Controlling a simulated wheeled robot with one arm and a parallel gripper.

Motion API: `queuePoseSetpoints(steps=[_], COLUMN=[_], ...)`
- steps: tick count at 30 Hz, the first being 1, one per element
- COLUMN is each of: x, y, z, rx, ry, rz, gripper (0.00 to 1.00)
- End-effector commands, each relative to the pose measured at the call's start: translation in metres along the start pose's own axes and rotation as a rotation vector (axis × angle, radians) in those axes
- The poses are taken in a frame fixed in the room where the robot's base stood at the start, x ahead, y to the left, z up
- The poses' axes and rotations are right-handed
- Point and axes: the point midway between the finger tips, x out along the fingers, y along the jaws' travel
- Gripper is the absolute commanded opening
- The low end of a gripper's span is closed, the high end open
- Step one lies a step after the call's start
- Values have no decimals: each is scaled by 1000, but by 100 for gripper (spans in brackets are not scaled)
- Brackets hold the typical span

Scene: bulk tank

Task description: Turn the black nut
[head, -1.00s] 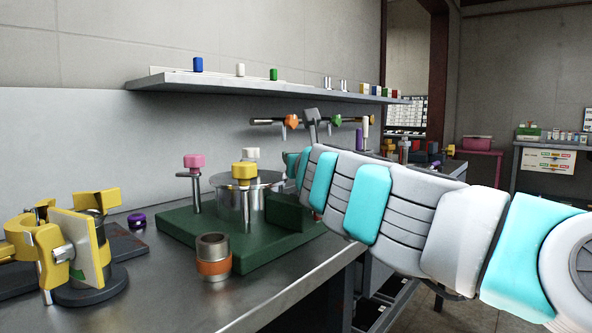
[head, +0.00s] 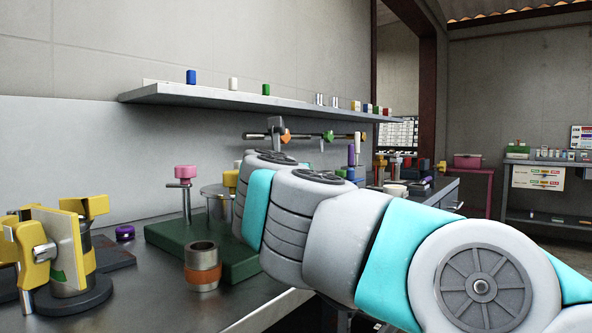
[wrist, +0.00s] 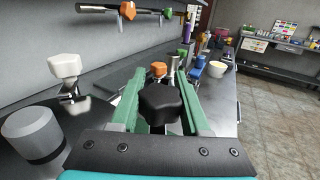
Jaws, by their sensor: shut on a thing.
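The black nut (wrist: 160,103) is a dark, lobed knob in the middle of the wrist view. My gripper (wrist: 160,75) has its two green fingers on either side of the nut and is shut on it. What lies under the nut is hidden. In the head view my arm covers the gripper and the black nut. The steel tank (head: 214,205) stands on a green base (head: 190,244), partly behind my arm. A pink nut (head: 185,172) and a yellow nut (head: 230,178) show there. A white nut (wrist: 65,66) stands at left in the wrist view.
A steel cup with an orange band (head: 202,267) stands in front of the base. A yellow clamp fixture (head: 70,245) is at left. A wall rail (wrist: 130,12) with coloured handles and a shelf (head: 250,99) are behind. Several small items crowd the bench beyond the nut.

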Motion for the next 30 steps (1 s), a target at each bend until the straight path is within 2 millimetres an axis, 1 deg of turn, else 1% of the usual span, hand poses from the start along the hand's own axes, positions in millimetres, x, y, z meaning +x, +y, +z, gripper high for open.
queuePoseSetpoints(steps=[1,6,7,12,15,23,26,30], x=[0,0,0,0,0,-1,-9,-30], y=[-1,-1,0,0,0,0,2,1], z=[2,3,3,2,1,1,0,1], rx=[0,0,0,-1,-1,-1,-1,-2], ry=[-4,-5,-5,-3,-3,-2,-2,-4], rz=[-1,0,0,1,1,2,5,5], gripper=[0,0,47,66,76,76,76,76])
